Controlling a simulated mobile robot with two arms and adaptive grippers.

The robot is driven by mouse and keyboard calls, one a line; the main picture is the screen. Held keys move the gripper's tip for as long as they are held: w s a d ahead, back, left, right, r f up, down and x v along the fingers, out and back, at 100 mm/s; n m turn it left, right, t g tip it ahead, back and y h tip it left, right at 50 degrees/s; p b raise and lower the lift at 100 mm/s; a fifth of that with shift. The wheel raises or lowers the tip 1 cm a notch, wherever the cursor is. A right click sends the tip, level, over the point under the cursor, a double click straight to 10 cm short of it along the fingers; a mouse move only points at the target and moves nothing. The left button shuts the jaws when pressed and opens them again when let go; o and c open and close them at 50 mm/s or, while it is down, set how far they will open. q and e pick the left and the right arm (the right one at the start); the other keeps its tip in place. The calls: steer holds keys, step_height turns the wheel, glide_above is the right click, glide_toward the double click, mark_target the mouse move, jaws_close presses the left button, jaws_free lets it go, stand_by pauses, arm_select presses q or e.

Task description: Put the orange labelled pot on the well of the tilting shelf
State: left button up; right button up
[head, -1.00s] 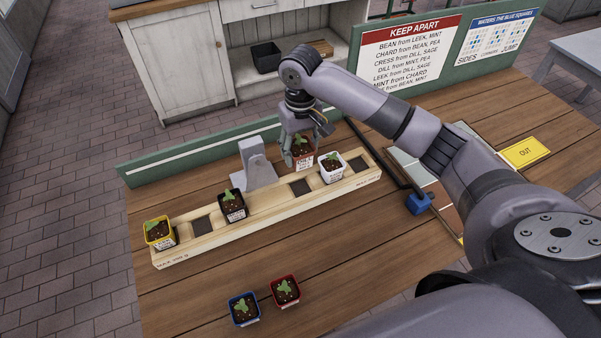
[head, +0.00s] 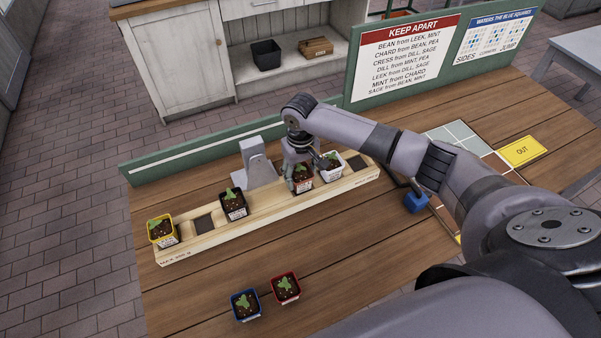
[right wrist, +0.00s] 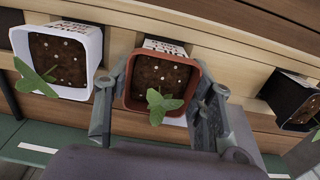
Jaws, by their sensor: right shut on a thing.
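The orange labelled pot (head: 303,184), terracotta-coloured with a white label and a green seedling, is at a well of the tilting shelf (head: 265,201). My right gripper (head: 299,174) is shut on it, one finger on each side. In the right wrist view the orange pot (right wrist: 160,106) sits upright between the fingers, in line with the shelf's wells. Whether it rests fully on the well is hidden. My left gripper is not in view.
A white pot (head: 331,172) stands close right of the held pot, and a black pot (head: 234,209) stands left. A yellow pot (head: 162,235) is at the left end. Empty wells (head: 203,225) show. Blue (head: 245,307) and red (head: 286,290) pots stand in front.

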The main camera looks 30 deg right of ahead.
mark_target(300, 172)
steer(key=o, duration=1.5)
steer(key=shift+c, duration=0.2)
step_height(300, 172, up, 12)
steer(key=b, duration=0.2)
